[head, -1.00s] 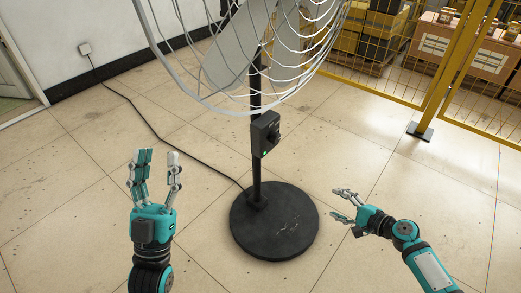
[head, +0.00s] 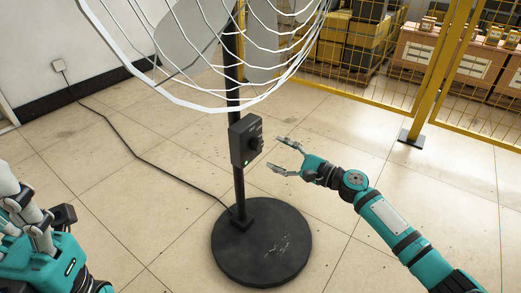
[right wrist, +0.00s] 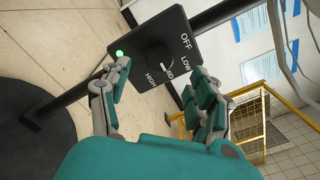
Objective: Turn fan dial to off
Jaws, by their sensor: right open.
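The fan's black control box (head: 244,139) is on the pole, with a dark round dial (head: 256,144) on its right-hand face. In the right wrist view the dial (right wrist: 158,57) is ringed by OFF, LOW, MID and HIGH labels, and its pointer looks to be at MID. A green light (right wrist: 119,53) glows on the box. My right gripper (head: 279,155) is open and empty just right of the dial, apart from it. In the right wrist view its fingers (right wrist: 157,84) are spread, with the dial ahead between them. My left gripper (head: 32,208) is at the left edge, partly cut off.
The wire fan cage (head: 215,103) hangs above the box. The pole stands on a round black base (head: 262,252). A black cable (head: 150,160) runs to a wall socket (head: 59,65). A yellow fence (head: 425,90) stands at the back right.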

